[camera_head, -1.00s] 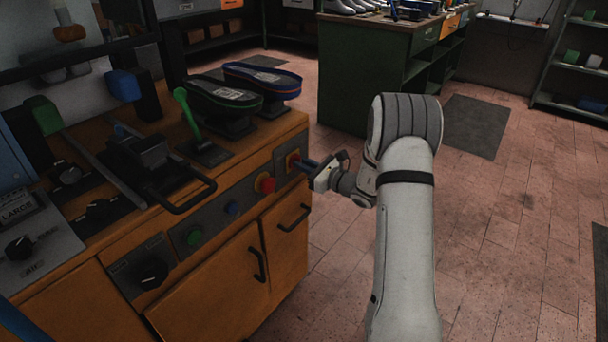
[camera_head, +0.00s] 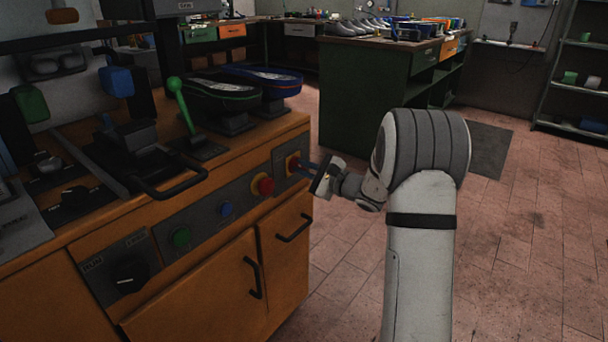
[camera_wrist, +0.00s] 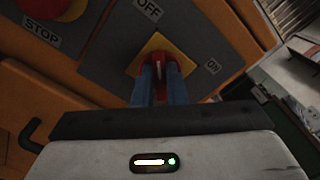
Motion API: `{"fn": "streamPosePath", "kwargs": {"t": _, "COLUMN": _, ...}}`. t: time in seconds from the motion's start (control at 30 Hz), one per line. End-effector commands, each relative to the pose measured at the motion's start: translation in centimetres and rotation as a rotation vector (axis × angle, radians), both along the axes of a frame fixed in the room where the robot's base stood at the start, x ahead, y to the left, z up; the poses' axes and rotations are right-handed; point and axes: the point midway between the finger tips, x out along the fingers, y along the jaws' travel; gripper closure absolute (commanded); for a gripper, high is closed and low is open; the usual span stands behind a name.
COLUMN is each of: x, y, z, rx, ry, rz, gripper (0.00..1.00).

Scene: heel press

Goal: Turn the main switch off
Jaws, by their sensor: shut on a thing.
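The main switch is a red knob (camera_wrist: 159,60) on a yellow plate (camera_wrist: 146,55), set in a grey panel on the machine's front. In the wrist view, an OFF label is above the plate and another label, seemingly ON, is to its right. My gripper (camera_wrist: 158,75) has its two blue fingers closed on either side of the red knob. The fingers hide part of the knob, and I cannot tell its exact setting. In the head view, the switch (camera_head: 292,163) is at the right end of the front panel, with my gripper (camera_head: 302,167) reaching it from the right.
A red stop button (camera_head: 263,186) sits just left of the switch, with blue (camera_head: 226,209) and green (camera_head: 181,237) buttons further left. Dark door handles (camera_head: 295,228) stick out below. A green lever (camera_head: 180,105) stands on top. Open floor (camera_head: 515,235) lies to the right.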

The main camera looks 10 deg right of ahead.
Motion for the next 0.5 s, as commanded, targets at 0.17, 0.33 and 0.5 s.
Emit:
{"fn": "streamPosePath", "kwargs": {"t": 0.17, "x": -0.04, "y": 0.08, "z": -0.09, "rx": -0.012, "ry": -0.008, "rz": 0.003, "gripper": 1.0}}
{"fn": "streamPosePath", "kwargs": {"t": 0.33, "x": -0.04, "y": 0.08, "z": -0.07, "rx": -0.013, "ry": -0.008, "rz": 0.002, "gripper": 1.0}}
{"fn": "streamPosePath", "kwargs": {"t": 0.5, "x": -0.05, "y": 0.07, "z": -0.09, "rx": -0.012, "ry": -0.007, "rz": 0.002, "gripper": 0.87}}
